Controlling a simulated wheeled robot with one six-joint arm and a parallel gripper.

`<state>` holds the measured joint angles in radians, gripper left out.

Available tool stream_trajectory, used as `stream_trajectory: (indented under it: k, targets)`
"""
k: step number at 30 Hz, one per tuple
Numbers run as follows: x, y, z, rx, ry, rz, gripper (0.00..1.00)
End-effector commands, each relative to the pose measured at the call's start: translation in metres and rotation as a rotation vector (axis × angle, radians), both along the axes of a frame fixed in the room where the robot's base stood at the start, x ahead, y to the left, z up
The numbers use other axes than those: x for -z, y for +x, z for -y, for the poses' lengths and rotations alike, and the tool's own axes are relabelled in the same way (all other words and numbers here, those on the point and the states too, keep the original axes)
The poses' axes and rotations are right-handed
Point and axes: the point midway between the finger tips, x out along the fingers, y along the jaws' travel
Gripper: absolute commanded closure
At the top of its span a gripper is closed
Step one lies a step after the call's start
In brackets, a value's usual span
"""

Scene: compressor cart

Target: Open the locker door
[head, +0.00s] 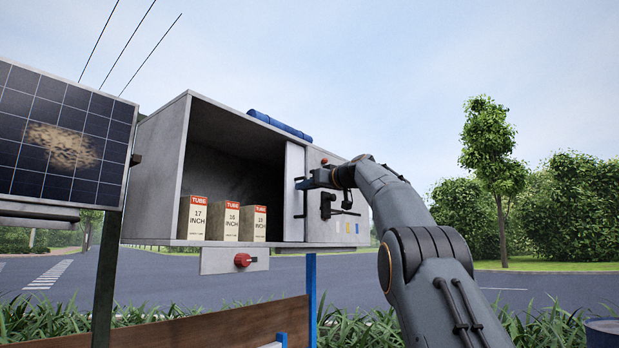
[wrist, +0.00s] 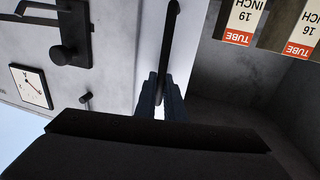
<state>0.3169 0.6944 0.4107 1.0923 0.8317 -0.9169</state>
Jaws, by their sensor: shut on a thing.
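The locker (head: 187,120) is a grey box on a blue post. Its pale sliding door (head: 294,161) stands at the right side of a wide, dark opening, and the wrist view shows part of the door (wrist: 190,40). My gripper (head: 302,184) is shut on the door's dark bar handle (wrist: 173,30). In the wrist view my gripper's fingertips (wrist: 163,90) close around the handle's bar. My arm comes in from the lower right and hides part of the locker's right end.
Boxed tubes marked 17 (head: 195,218), 16 (head: 225,222) and a third (head: 253,224) stand inside the locker. A red knob (head: 242,260) is below it. A gauge (wrist: 32,86) and dark lever (wrist: 62,30) sit beside the door. A solar panel (head: 60,145) stands left.

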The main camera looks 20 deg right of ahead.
Motion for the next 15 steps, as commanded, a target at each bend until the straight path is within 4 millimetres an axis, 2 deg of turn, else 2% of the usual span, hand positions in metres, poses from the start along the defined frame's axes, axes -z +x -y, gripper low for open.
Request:
stream_trajectory:
  k: [15]
  targets:
    - [-0.002,0.002,0.011,0.000,0.003,0.004,1.00]
